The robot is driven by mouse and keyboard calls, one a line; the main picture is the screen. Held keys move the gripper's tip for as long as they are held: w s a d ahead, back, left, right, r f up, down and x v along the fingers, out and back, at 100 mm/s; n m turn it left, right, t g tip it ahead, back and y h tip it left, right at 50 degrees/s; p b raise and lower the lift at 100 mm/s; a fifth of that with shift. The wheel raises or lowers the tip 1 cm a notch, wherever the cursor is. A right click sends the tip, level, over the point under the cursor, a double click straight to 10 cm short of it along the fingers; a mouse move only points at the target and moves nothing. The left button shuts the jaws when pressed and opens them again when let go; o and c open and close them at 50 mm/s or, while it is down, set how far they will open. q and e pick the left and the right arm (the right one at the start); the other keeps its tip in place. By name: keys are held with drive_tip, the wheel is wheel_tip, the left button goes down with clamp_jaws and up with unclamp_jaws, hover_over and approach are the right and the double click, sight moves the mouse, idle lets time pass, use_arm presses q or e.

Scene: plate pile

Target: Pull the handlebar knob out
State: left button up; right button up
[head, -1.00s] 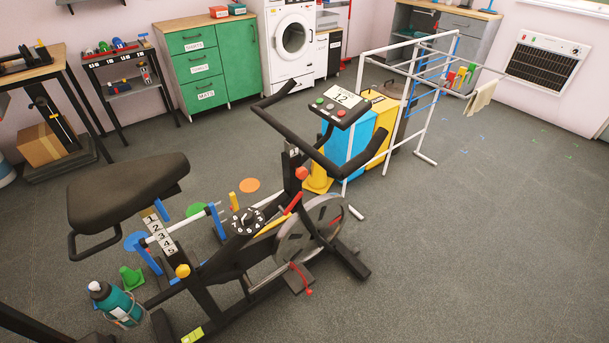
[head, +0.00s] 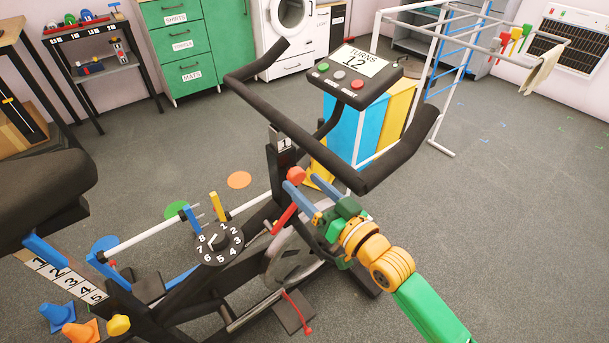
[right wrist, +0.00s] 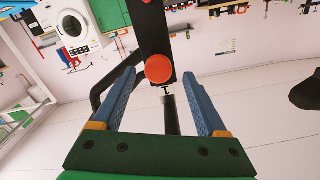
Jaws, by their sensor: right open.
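The red round knob (head: 296,174) sits on the black post below the handlebar (head: 330,150) of the exercise bike. In the right wrist view the knob (right wrist: 159,68) shows face-on, between and just beyond the two blue fingers. My right gripper (head: 304,185) is open with its fingertips close to the knob. It also shows in the right wrist view (right wrist: 159,76), and nothing is gripped between its fingers. I cannot tell whether a finger touches the knob. My left gripper is not in view.
A console (head: 354,75) reading "TURNS 12" stands above the handlebar. A red lever (head: 283,219) and a numbered dial (head: 219,243) lie left of my gripper. The bike seat (head: 40,195) is at the left. Open floor (head: 500,230) lies to the right.

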sight(299, 179)
drive_tip(key=x, duration=0.3)
drive_tip(key=shift+w+f, duration=0.2)
drive_tip(key=shift+w, duration=0.05)
drive_tip(key=shift+s+r, duration=0.1)
drive_tip(key=shift+c, duration=1.3)
clamp_jaws()
